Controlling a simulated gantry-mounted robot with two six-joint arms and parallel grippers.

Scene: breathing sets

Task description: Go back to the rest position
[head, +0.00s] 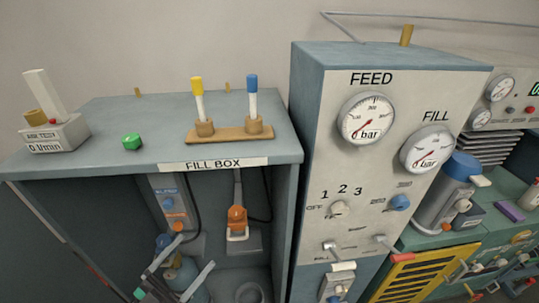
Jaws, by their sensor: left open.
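My left gripper (192,257) is low in the head view, in front of the open bay of the fill box (213,165). Its two pale fingers are spread apart with nothing seen between them. Behind and above it are a grey unit with a blue knob (168,203) and an orange fitting. An orange connector (237,222) hangs to the right of it, apart from the fingers. My right gripper is not in view.
On the box top stand a wooden rack (232,135) with a yellow-capped and a blue-capped tube, a green nut (132,142) and an air tester (55,135). The gauge cabinet (340,180) rises at right; a blue-topped canister (445,190) stands beyond.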

